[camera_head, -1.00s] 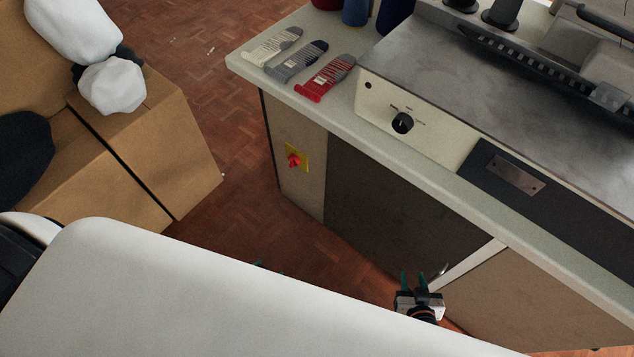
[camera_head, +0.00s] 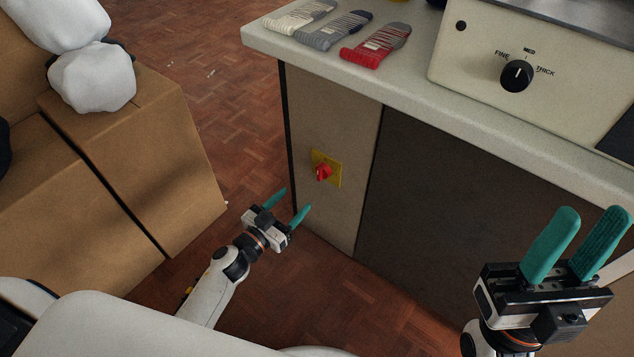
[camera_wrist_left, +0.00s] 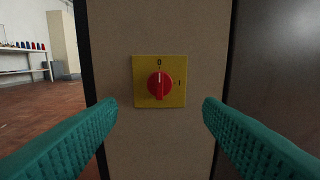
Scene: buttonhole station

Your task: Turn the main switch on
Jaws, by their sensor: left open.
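The main switch is a red rotary knob (camera_head: 323,172) on a yellow plate (camera_head: 332,160), fixed to the beige end panel of the machine cabinet. In the left wrist view the knob (camera_wrist_left: 159,84) stands upright, its white mark at the 0 on top; an I mark is on the right of the plate (camera_wrist_left: 144,96). My left gripper (camera_head: 294,202) is open and empty, to the left of and a little below the switch, apart from it. Its teal fingers (camera_wrist_left: 160,118) flank the switch in the wrist view. My right gripper (camera_head: 592,222) is open and empty in front of the dark cabinet panel.
The countertop edge (camera_head: 380,85) overhangs above the switch, with folded socks (camera_head: 375,46) on it. A machine with a black dial (camera_head: 516,76) stands at the right. Cardboard boxes (camera_head: 140,180) stand at the left. Parquet floor (camera_head: 230,110) is free between boxes and cabinet.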

